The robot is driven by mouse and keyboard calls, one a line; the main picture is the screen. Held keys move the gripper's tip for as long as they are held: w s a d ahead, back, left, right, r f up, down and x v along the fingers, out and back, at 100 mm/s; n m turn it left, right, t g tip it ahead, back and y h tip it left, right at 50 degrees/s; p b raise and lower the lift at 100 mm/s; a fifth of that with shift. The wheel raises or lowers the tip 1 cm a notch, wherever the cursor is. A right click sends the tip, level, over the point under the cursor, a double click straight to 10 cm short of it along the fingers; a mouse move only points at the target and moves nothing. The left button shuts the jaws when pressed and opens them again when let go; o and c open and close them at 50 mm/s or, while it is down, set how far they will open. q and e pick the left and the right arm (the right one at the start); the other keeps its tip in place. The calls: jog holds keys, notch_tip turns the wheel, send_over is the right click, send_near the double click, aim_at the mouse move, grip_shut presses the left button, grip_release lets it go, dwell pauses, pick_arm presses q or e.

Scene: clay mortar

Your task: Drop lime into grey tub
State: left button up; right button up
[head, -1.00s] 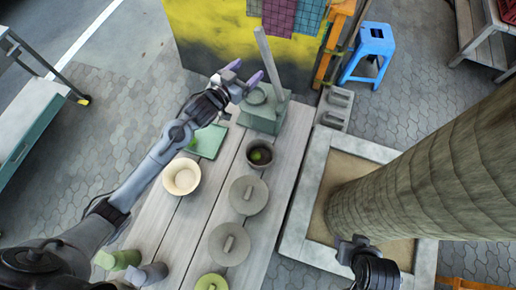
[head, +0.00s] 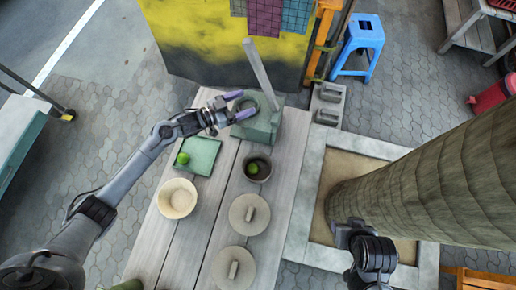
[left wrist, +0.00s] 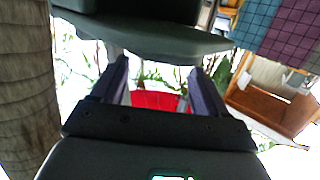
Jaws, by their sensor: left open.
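One lime (head: 183,158) lies on the square green tray (head: 203,153). Another lime (head: 253,168) is inside the small dark grey tub (head: 266,176), which stands on the slatted table. My left gripper (head: 240,104) is open and empty beside the grey-green mortar block (head: 259,131), beyond the tray and tub. In the left wrist view its two fingers (left wrist: 160,88) are apart with nothing between them, and a grey-green body (left wrist: 150,42) is close above them. My right arm's dark end (head: 352,233) is by the tree trunk; its fingers cannot be made out.
A grey bar (head: 260,73) rises from the mortar block. A cream bowl (head: 177,198) and two round grey lids (head: 249,214) (head: 234,268) stand on the table (head: 200,232). The trunk (head: 430,175) fills the right side. A blue stool (head: 359,42) stands at the back.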

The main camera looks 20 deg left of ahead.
pick_arm(q)
jog(key=f+p+v, duration=0.1)
jog(key=f+v, duration=0.1)
jog(key=v, duration=0.9)
jog(key=s+d+r+n+p, duration=0.2)
jog(key=s+d+r+p, duration=0.55)
jog(key=p, duration=0.35)
jog(key=s+d+r+n+y+p, duration=0.1)
jog(key=s+r+n+y+p, duration=0.1)
jog(key=r+p, duration=0.4)
jog(key=s+d+r+n+y+p, duration=0.1)
jog(key=r+y+p, duration=0.3)
jog(key=r, duration=0.5)
jog(key=shift+s+d+r+n+y+p, duration=0.15)
jog(key=shift+s+r+n+y+p, duration=0.2)
jog(key=shift+n+p, duration=0.65)
jog(key=shift+s, duration=0.1)
